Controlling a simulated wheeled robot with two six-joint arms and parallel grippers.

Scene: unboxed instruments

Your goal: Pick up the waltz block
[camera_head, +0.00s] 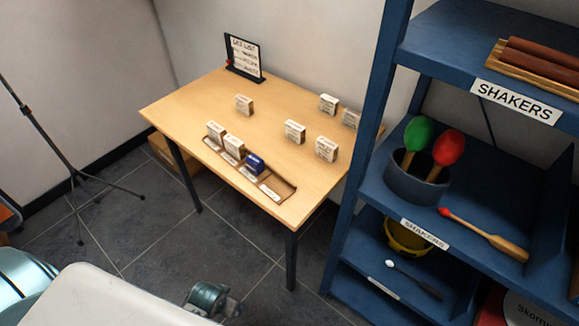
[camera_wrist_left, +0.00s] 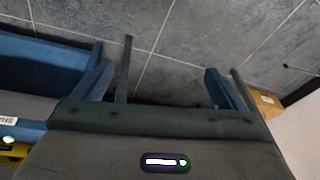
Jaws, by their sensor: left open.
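Several small white blocks with printed labels stand on the wooden table (camera_head: 185,107). One block (camera_head: 244,105) is alone at the left back, one (camera_head: 294,131) is near the middle, and another (camera_head: 326,149) is toward the right. Two white blocks (camera_head: 215,131) (camera_head: 233,146) and a blue block (camera_head: 254,163) are in a tray (camera_head: 285,189) along the front edge. The print is too small to tell which is the waltz block. My left gripper (camera_wrist_left: 158,87) is open and empty in the left wrist view, with floor beyond it. My right gripper is not in view.
A set list sign (camera_head: 244,57) stands at the table's back. A blue shelf (camera_head: 370,168) with shakers rises close on the table's right. A tripod (camera_head: 66,155) stands left. Floor (camera_head: 150,235) is open before the table.

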